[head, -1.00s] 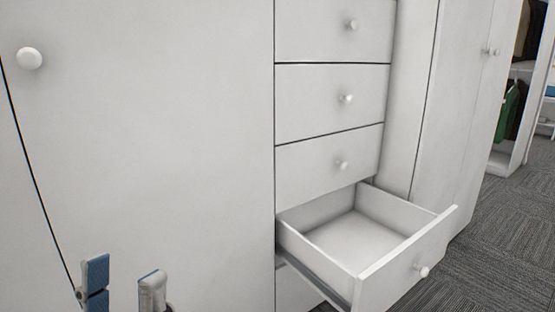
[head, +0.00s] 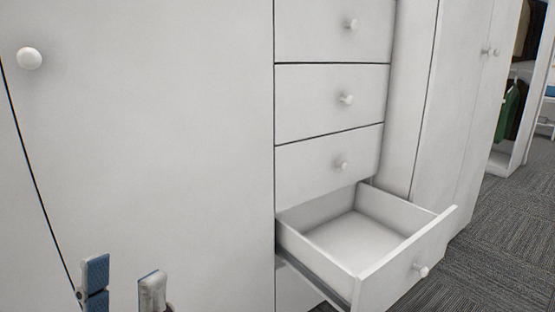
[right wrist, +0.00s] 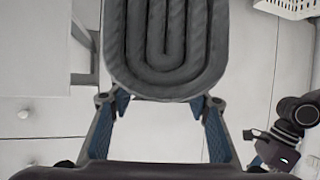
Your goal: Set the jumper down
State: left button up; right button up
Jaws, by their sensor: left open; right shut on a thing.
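The jumper (right wrist: 165,45) is a dark grey, folded bundle with rounded layers, at the top middle of the right wrist view. My right gripper (right wrist: 158,103) is shut on its near end, one finger on each side; the jumper's far end is cut off by the frame. Neither the jumper nor the right gripper shows in the head view. My left gripper (head: 124,286) is open and empty at the bottom left of the head view, in front of a white cabinet door.
An open, empty white drawer (head: 408,262) sticks out below several shut drawers. White wardrobe doors (head: 455,110) stand to its right, with grey carpet (head: 490,250) beside them. A white basket (right wrist: 290,8) shows at the top right of the right wrist view.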

jog(key=shift+n+g, duration=0.3)
jog(key=shift+n, duration=0.1)
jog(key=d+r, duration=0.1)
jog(key=r, duration=0.2)
jog(key=s+d+r, duration=0.1)
jog(key=d+r, duration=0.2)
jog(key=r, duration=0.2)
jog(key=shift+s+d+r, duration=0.15)
jog(key=shift+d+r, duration=0.05)
jog(key=shift+r, duration=0.1)
jog(key=shift+s+d, duration=0.1)
jog(key=shift+s, duration=0.1)
jog(key=shift+y, duration=0.3)
